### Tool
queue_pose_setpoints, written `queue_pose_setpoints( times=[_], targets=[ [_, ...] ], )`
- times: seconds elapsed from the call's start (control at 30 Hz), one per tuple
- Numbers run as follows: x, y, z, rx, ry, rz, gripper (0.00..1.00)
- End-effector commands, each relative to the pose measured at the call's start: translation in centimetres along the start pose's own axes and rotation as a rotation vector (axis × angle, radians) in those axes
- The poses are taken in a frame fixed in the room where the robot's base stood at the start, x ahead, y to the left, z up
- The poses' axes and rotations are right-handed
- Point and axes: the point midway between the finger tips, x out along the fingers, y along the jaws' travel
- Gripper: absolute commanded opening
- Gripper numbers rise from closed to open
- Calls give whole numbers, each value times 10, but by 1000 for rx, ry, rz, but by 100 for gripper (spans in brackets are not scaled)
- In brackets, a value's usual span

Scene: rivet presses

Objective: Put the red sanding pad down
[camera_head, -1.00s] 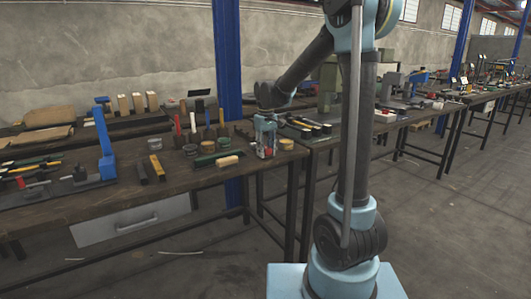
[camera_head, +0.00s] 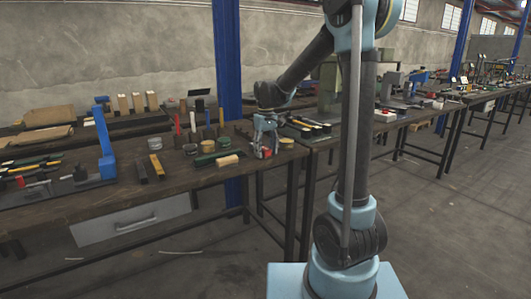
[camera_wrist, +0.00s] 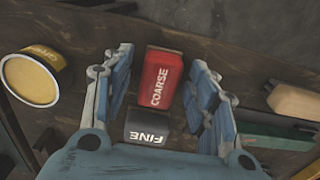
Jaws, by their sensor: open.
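The red sanding pad (camera_wrist: 164,77), marked COARSE, lies on the wooden bench between the two blue fingers of my gripper (camera_wrist: 162,72) in the wrist view. The fingers stand apart, with a visible gap on each side of the pad. A dark grey block (camera_wrist: 147,129) marked FINE lies right by the pad's near end, toward my palm; I cannot tell whether they touch. In the head view, my gripper (camera_head: 266,146) is low over the bench's right end, and the red pad shows small between the fingers (camera_head: 267,153).
A round yellow-topped tin (camera_wrist: 32,78) stands left of my gripper in the wrist view. A pale wooden block (camera_wrist: 296,102) and a green object (camera_wrist: 276,136) lie to the right. The bench (camera_head: 110,205) holds several tools and a blue press (camera_head: 104,145) further left.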

Motion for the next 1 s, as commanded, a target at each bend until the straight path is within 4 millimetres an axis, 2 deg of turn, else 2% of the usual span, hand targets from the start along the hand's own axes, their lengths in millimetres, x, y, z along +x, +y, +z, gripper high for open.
queue_pose_setpoints(
  times=[0.6, 0.87, 1.0],
  targets=[
    [-98, -1, 0, -2, 0, 0, 53],
    [-114, 0, 3, 2, 1, 0, 53],
    [-115, 6, 26, 30, 10, 2, 53]
  ],
)
